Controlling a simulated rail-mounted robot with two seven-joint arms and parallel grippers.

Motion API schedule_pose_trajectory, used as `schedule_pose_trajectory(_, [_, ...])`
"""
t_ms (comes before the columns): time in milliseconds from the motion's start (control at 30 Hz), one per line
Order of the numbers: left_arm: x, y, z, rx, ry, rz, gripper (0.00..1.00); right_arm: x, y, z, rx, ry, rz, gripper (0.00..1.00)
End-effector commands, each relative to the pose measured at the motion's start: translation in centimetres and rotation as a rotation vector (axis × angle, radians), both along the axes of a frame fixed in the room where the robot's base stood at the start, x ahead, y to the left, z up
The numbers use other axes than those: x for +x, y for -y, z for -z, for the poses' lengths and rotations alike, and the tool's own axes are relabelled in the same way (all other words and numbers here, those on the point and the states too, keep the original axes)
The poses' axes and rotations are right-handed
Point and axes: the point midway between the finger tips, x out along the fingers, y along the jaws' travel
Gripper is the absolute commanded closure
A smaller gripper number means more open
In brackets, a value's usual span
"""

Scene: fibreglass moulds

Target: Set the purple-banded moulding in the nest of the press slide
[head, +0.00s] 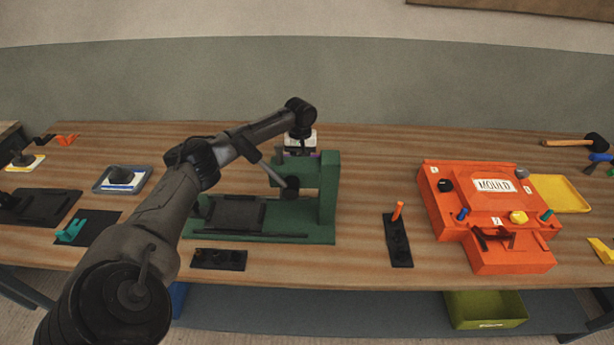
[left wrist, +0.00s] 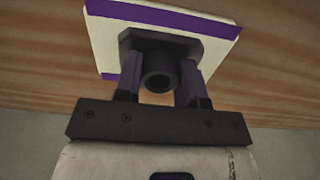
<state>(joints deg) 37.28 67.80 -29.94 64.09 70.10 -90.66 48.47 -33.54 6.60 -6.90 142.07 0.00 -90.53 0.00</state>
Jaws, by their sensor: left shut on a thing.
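The purple-banded moulding (left wrist: 103,45) is a pale square plate with purple bands and a dark boss in the left wrist view. My left gripper (left wrist: 160,88) is shut on that boss, with one finger on each side. In the head view my left gripper (head: 299,152) points down behind the top of the green press (head: 328,190), above the table, and the moulding is mostly hidden there. The press slide (head: 232,215) is a dark plate on the green base, left of the press column; my arm crosses over beside it. My right gripper is not in view.
The table between press and box is mostly clear.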

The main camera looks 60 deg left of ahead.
Motion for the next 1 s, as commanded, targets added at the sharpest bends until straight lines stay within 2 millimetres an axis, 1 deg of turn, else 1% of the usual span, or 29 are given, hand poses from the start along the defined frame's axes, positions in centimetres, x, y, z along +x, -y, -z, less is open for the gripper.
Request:
schedule_pose_trajectory(33, [0.0,0.0,1.0,-0.001,-0.002,-0.001,0.95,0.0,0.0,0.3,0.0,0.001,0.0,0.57])
schedule_pose_trajectory(267, [0.0,0.0,2.6,0.0,0.0,-0.001,0.95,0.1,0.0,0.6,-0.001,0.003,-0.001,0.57])
schedule_pose_trajectory(500, [0.0,0.0,6.0,-0.001,0.0,-0.001,0.95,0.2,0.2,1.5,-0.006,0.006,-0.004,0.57])
schedule_pose_trajectory(567, [0.0,0.0,6.6,-0.001,0.0,-0.001,0.95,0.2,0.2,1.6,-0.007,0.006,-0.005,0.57])
schedule_pose_trajectory(1000, [0.0,0.0,7.0,0.0,0.001,-0.001,0.95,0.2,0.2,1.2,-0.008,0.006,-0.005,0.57])
